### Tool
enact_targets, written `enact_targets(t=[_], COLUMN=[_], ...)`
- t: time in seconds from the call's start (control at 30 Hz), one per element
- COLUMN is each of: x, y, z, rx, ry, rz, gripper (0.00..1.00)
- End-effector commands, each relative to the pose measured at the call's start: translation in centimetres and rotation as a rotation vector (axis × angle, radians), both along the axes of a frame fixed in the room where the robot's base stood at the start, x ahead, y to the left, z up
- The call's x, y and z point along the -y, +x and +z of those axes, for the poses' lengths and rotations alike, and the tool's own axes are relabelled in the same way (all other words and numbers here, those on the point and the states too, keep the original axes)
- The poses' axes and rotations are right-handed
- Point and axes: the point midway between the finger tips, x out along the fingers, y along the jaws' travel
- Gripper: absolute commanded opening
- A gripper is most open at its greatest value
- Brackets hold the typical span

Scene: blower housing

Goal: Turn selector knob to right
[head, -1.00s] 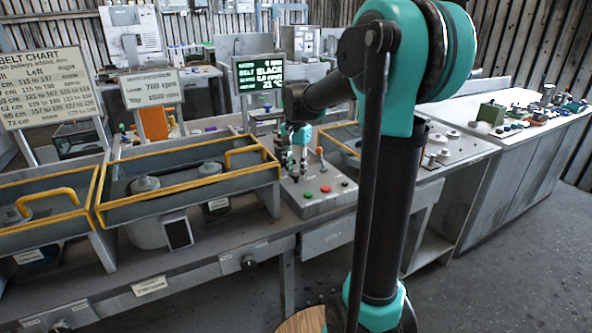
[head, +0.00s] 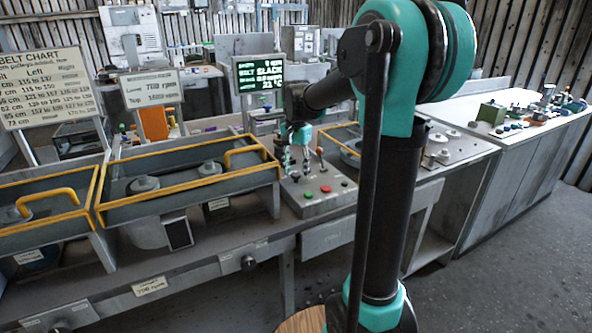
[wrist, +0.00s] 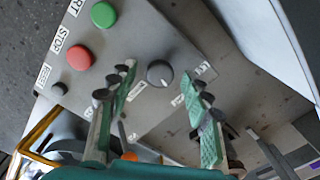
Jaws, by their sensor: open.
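The selector knob (wrist: 160,73) is a small dark round knob with a light pointer mark on the grey control panel (wrist: 140,35). In the wrist view it lies beyond my gripper's fingertips and between their lines. My gripper (wrist: 158,88) is open, with one green-padded finger to each side of the knob; I cannot tell whether either touches it. In the head view my gripper (head: 292,160) hangs over the back part of the panel (head: 318,202). The knob is hard to make out there.
A green button (wrist: 103,14) and a red button (wrist: 80,57) sit on the same panel. An orange-tipped lever (wrist: 129,155) stands close to my gripper. A yellow-edged tray (head: 187,185) is left of the panel. A screen (head: 258,75) stands behind.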

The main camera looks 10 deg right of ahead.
Motion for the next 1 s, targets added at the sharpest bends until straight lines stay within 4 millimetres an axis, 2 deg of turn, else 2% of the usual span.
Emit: enact_targets(t=[0.17,0.5,0.7,1.0], x=[0.0,0.0,0.0,0.0], y=[0.0,0.0,0.0,0.0], z=[1.4,8.0,10.9,12.0], rx=[0.0,0.0,0.0,0.0], ry=[0.0,0.0,0.0,0.0], rz=[0.0,0.0,0.0,0.0], gripper=[0.49,0.49,0.49,0.49])
